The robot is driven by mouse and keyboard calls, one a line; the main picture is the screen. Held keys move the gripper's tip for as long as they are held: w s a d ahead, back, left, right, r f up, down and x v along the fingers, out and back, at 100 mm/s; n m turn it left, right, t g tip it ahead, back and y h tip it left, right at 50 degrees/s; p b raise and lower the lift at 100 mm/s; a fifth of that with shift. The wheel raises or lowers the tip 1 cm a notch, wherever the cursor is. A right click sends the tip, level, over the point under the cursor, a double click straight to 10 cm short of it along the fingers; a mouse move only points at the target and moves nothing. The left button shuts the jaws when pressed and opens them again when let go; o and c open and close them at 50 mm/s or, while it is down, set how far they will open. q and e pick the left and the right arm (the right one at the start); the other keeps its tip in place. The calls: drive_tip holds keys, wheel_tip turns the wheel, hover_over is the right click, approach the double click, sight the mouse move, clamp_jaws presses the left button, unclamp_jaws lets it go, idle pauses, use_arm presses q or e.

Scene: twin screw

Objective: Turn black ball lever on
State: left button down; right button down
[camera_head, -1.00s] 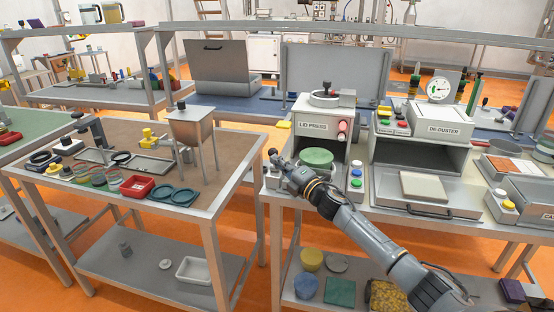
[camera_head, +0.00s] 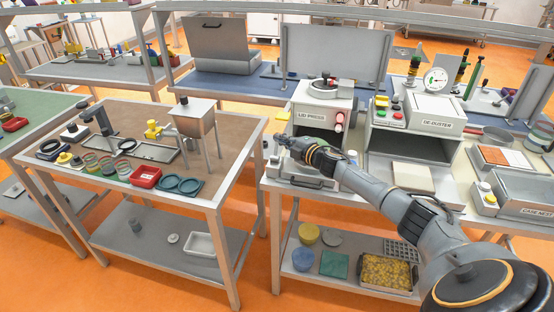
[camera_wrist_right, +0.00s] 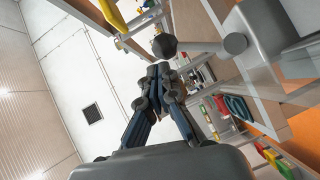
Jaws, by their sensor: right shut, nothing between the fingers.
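The black ball (camera_wrist_right: 164,46) shows in the right wrist view on the end of a grey rod (camera_wrist_right: 225,44) that runs right to a grey housing. My right gripper (camera_wrist_right: 158,70) is shut and empty, its fingertips just short of the ball in that picture; I cannot tell whether they touch it. In the head view my right gripper (camera_head: 284,141) is at the left front of the lid press (camera_head: 318,110). I cannot make out the ball lever for sure there. My left gripper is not in view.
The de-duster (camera_head: 424,115) stands right of the press. A yellow pad (camera_head: 282,115) lies behind my gripper. The left table holds a hopper (camera_head: 195,116) and a red tray (camera_head: 146,176). A floor gap separates the two tables.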

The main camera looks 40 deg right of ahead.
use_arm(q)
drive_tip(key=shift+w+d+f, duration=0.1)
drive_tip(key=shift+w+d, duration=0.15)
use_arm(e)
drive_tip(key=shift+w+d, duration=0.25)
drive_tip(key=shift+d, duration=0.1)
idle(0.3)
